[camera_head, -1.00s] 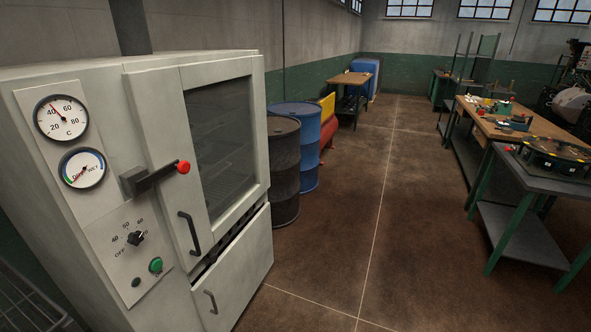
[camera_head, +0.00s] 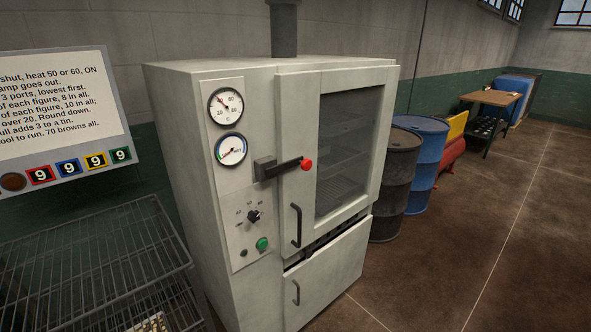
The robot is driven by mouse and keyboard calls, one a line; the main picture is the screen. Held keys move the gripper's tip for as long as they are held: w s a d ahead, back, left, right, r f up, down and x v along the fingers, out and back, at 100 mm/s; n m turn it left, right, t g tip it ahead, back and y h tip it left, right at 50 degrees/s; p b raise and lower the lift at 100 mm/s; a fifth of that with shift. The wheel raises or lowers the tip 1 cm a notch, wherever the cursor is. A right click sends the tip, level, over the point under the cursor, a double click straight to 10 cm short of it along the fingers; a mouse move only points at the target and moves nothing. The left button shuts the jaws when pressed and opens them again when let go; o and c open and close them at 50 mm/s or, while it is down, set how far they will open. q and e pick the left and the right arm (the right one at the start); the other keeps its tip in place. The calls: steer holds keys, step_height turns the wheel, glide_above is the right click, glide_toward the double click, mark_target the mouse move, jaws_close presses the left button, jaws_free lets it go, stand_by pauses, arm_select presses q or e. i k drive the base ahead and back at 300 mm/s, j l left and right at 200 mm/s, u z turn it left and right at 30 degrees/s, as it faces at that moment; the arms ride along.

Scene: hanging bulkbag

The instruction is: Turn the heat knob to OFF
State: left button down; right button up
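The black heat knob (camera_head: 253,216) is on the cabinet's front control panel (camera_head: 237,190), below two round dials. Small marks are printed around it, too small to read now; its pointer setting cannot be made out. A green button (camera_head: 262,244) and a small dark round fitting (camera_head: 243,253) sit below the knob. The grey cabinet (camera_head: 220,290) has a windowed door that looks shut, with a black latch lever ending in a red ball (camera_head: 306,164). Neither of my grippers is in view.
A wire rack (camera_head: 90,255) stands left of the cabinet, under a sign (camera_head: 60,110) with text and coloured number tiles. A dark drum (camera_head: 398,190) and a blue drum (camera_head: 425,150) stand to its right. The floor (camera_head: 450,260) at right is clear.

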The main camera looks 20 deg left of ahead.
mark_target(253, 216)
steer(key=u, duration=1.15)
